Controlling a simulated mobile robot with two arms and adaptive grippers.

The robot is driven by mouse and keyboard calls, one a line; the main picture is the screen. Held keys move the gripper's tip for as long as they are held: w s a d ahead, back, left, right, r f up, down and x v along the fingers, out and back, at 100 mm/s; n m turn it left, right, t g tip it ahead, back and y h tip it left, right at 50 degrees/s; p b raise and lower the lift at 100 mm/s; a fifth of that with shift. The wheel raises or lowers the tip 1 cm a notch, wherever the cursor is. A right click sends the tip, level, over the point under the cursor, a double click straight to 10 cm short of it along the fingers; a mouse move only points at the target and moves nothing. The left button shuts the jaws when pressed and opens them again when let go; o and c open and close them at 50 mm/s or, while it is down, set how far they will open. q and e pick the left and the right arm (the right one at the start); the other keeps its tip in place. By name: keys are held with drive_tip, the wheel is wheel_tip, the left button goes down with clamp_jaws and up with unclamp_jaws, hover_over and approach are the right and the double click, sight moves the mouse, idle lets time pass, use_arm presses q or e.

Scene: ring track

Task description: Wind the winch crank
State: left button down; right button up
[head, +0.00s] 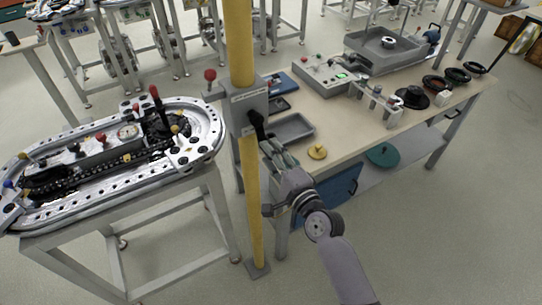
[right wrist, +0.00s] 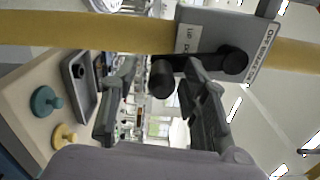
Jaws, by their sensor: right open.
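The winch is a grey box (head: 249,108) with a label, fixed to a yellow post (head: 241,45). Its black crank (head: 257,122) sticks out at the box's lower right. In the right wrist view the labelled winch plate (right wrist: 215,32) is at the top, with the round black crank hub (right wrist: 234,61) and the black crank handle (right wrist: 162,79). My right gripper (head: 273,151) is just below the crank. In the right wrist view its open fingers (right wrist: 157,92) stand on both sides of the handle's end; contact cannot be told. My left gripper is not in view.
A red-knobbed lever (head: 210,76) stands left of the winch. An oval ring track (head: 205,140) on a metal stand is at left. A workbench (head: 345,133) at right holds a grey tray (head: 292,128), a yellow knob (head: 317,152) and a control box (head: 328,75).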

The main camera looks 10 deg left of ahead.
drive_tip(key=shift+d, duration=0.1)
drive_tip(key=v, duration=1.2)
drive_tip(key=s+d+f+n+g+h+b, duration=0.15)
drive_tip(key=d+f, duration=0.25)
drive_tip(key=f, duration=0.9)
drive_tip(key=s+d+f+n+g+h+b, duration=0.1)
drive_tip(key=s+d+f+n+g+h, duration=0.2)
drive_tip(key=f, duration=1)
drive_tip(key=s+d+f+n+g+h+b, duration=0.1)
drive_tip(key=s+d+f+n+g+h, duration=0.2)
drive_tip(key=f, duration=0.9)
drive_tip(key=s+d+f+n+g+h, duration=0.1)
drive_tip(key=s+d+f+n+g, duration=0.1)
drive_tip(key=s+d+f, duration=0.2)
drive_tip(key=s+d+f+n+g+h+b, duration=0.1)
drive_tip(key=s+d+f, duration=0.3)
drive_tip(key=s+f, duration=0.6)
drive_tip(key=s+d+f+n+g+h+b, duration=0.1)
drive_tip(key=s+d+f+n+g, duration=0.2)
drive_tip(key=s+f, duration=0.5)
drive_tip(key=s+d+n, duration=0.1)
drive_tip(key=s, duration=0.8)
